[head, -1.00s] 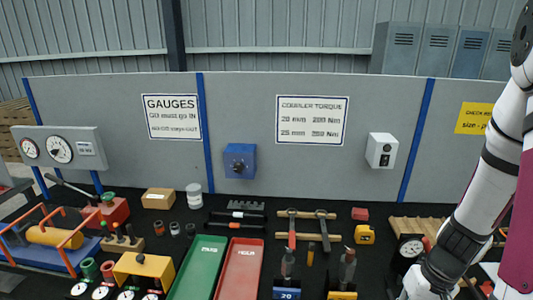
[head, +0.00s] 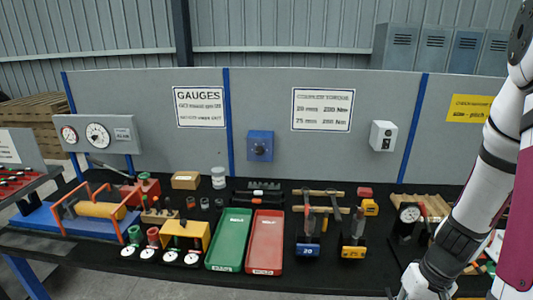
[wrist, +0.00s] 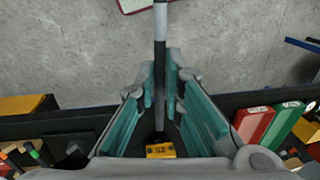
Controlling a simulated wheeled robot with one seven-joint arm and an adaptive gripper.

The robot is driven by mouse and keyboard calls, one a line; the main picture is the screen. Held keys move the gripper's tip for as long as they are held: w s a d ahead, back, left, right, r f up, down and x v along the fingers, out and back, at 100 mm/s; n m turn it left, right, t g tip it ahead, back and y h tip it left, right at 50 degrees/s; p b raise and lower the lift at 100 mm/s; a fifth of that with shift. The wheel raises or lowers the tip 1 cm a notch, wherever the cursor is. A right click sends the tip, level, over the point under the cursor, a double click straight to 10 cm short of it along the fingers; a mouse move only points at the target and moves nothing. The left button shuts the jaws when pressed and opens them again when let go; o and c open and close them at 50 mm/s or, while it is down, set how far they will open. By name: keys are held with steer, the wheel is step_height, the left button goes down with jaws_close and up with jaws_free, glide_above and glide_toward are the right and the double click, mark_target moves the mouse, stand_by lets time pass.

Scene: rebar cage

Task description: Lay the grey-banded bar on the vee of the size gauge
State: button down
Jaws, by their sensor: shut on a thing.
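In the wrist view my gripper (wrist: 160,90) has its teal-lined fingers on both sides of a dark bar with a pale grey band (wrist: 160,20). It is shut on this bar, which runs from the top edge down between the fingers. In the head view only my wrist shows at the bottom edge; the fingers and bar are out of sight. A round dial gauge (head: 409,212) on a dark stand is at the bench's right, left of my arm, and looks like the size gauge. Its vee cannot be made out.
A green tray (head: 229,240) and a red tray (head: 264,242) lie mid-bench. Upright tools on a blue block (head: 307,250) and a yellow block (head: 353,252) stand right of them. A wooden slatted rack (head: 430,202) is behind the dial.

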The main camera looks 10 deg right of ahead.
steer(key=w+a+r+n, duration=0.1)
steer(key=w+a+n, duration=0.1)
steer(key=w+a, duration=0.85)
steer(key=w+a+n, duration=0.1)
steer(key=w+a, duration=0.6)
steer(key=w, duration=0.6)
steer(key=shift+g, duration=0.3)
steer(key=w+f+b, duration=0.6)
steer(key=w, duration=0.1)
steer(key=w+f+b, duration=0.4)
steer(key=shift+w+a, duration=0.2)
steer(key=shift+r, duration=0.1)
steer(key=shift+s, duration=0.15)
